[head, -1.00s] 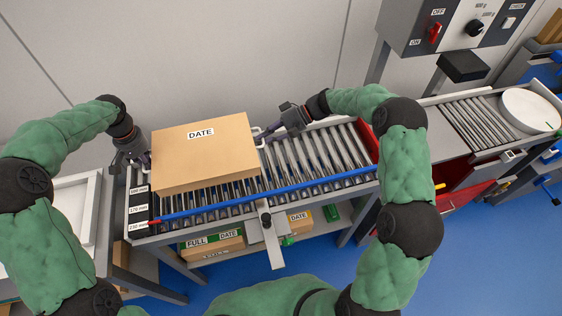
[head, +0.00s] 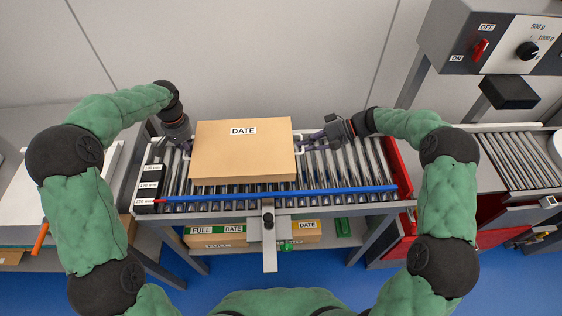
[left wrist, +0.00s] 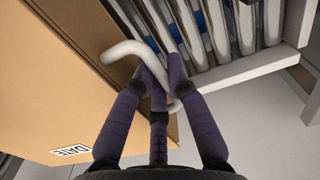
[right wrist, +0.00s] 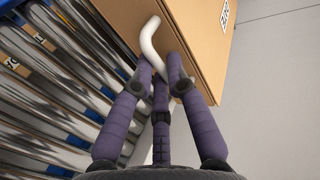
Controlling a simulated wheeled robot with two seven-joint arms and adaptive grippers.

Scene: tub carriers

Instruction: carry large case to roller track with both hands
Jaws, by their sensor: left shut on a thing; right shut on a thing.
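The large case (head: 243,160) is a tan cardboard-coloured box with a DATE label on top. In the head view it is over the left part of the roller track (head: 345,168); I cannot tell whether it rests on the rollers or hangs just above them. My left gripper (head: 186,148) is shut on the white handle (left wrist: 124,50) at the case's left side. My right gripper (head: 305,142) is shut on the white handle (right wrist: 148,38) at its right side. Both wrist views show the fingers closed around these bars. The case looks level.
A blue bar (head: 330,190) runs along the track's front edge, with a grey bracket (head: 268,230) at its middle. Labelled boxes (head: 215,241) lie on the shelf below. A red panel (head: 398,168) closes the track's right end. A switch box (head: 490,40) stands at the upper right. Rollers right of the case are clear.

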